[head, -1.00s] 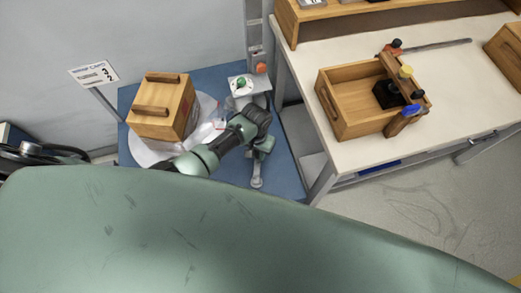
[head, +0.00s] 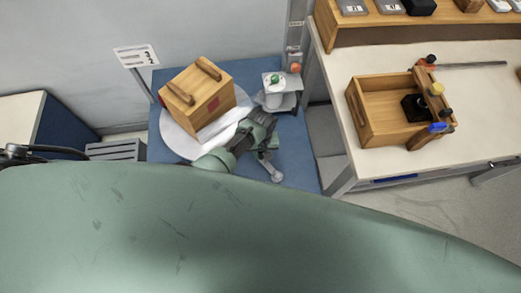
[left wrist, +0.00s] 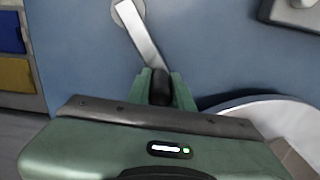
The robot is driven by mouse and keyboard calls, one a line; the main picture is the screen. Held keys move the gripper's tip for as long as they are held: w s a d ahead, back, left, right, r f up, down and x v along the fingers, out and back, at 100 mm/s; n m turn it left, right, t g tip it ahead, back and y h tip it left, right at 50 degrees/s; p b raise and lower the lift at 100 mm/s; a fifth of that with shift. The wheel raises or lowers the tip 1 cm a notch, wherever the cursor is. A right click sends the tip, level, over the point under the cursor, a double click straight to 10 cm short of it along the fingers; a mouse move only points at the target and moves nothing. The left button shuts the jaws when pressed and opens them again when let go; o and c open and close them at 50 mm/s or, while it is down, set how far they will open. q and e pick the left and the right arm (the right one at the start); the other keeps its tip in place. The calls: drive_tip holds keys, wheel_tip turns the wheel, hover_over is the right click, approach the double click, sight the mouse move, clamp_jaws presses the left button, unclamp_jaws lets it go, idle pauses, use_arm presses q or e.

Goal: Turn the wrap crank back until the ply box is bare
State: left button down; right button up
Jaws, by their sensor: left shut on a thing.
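The ply box (head: 192,101), a wooden box with two dark battens on top and a red patch on one side, sits on a round white turntable (head: 176,139). A whitish strip (head: 222,126) lies by its near right side; I cannot tell whether it is wrap film. The wrap crank (head: 274,172) is right of the turntable, partly hidden by my left arm. My left gripper (head: 268,148) is shut on its dark handle. In the left wrist view the handle (left wrist: 160,88) is between the fingers, with the grey crank arm (left wrist: 139,35) beyond. My right gripper is out of view.
A grey post unit (head: 279,98) with a green button stands behind the crank. A sign (head: 136,57) stands behind the box. The white bench (head: 390,161) at right holds an open wooden crate (head: 362,119).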

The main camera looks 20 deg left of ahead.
use_arm(q)
drive_tip(key=shift+w+d, duration=0.15)
drive_tip(key=shift+w, duration=0.05)
idle(0.4)
drive_tip(key=c, duration=1.3)
unclamp_jaws()
drive_tip(key=shift+o, duration=0.2)
drive_tip(key=shift+s, duration=0.1)
drive_tip(key=shift+r+p, duration=0.35)
drive_tip(key=shift+r, duration=0.2)
wheel_tip(320, 180, up, 7)
drive_tip(key=shift+f+p, duration=0.1)
drive_tip(key=shift+p, duration=0.35)
